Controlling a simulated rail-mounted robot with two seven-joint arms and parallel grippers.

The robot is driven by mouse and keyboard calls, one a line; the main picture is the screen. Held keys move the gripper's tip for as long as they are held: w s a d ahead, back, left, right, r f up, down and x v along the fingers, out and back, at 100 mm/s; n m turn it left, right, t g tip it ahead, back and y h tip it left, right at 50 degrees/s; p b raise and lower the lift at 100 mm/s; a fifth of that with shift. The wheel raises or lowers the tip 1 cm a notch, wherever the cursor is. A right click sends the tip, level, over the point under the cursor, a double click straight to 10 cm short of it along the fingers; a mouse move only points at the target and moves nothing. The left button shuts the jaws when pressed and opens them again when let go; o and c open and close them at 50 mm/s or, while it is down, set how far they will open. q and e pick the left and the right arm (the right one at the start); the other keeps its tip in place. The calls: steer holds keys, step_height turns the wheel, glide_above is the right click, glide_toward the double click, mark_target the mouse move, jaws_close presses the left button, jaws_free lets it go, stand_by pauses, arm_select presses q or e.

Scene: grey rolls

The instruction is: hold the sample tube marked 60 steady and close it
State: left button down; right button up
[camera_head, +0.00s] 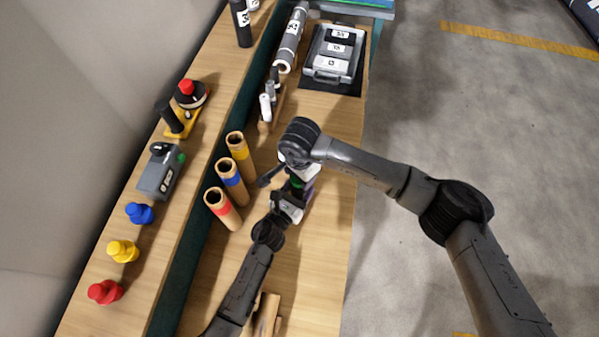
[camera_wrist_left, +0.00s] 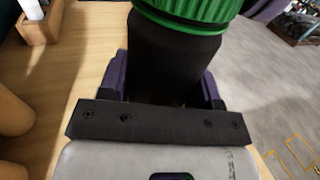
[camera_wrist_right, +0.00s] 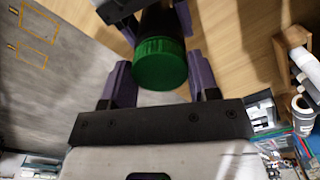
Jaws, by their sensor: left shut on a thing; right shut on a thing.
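The sample tube has a black body (camera_wrist_left: 172,62) and a ribbed green cap (camera_wrist_right: 160,64); its number is not visible. In the head view only a little green of the cap (camera_head: 297,181) shows between my two grippers. My left gripper (camera_head: 291,200) is shut on the black body, with its purple fingers on either side in the left wrist view. My right gripper (camera_wrist_right: 160,84) is shut on the green cap, coming from the opposite side. The cap sits on the body; how tightly, I cannot tell.
Several cardboard-coloured cylinders stand left of the grippers, banded yellow (camera_head: 237,142), blue (camera_head: 231,178) and red (camera_head: 221,203). A small wooden rack (camera_head: 272,115) with a white tube stands farther back. A grey tray (camera_head: 331,54) is at the far end. The bench right of the grippers is bare.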

steer(key=shift+m, duration=1.1)
steer(key=o, duration=1)
steer(key=shift+r, duration=2.25)
steer(key=shift+c, duration=0.3)
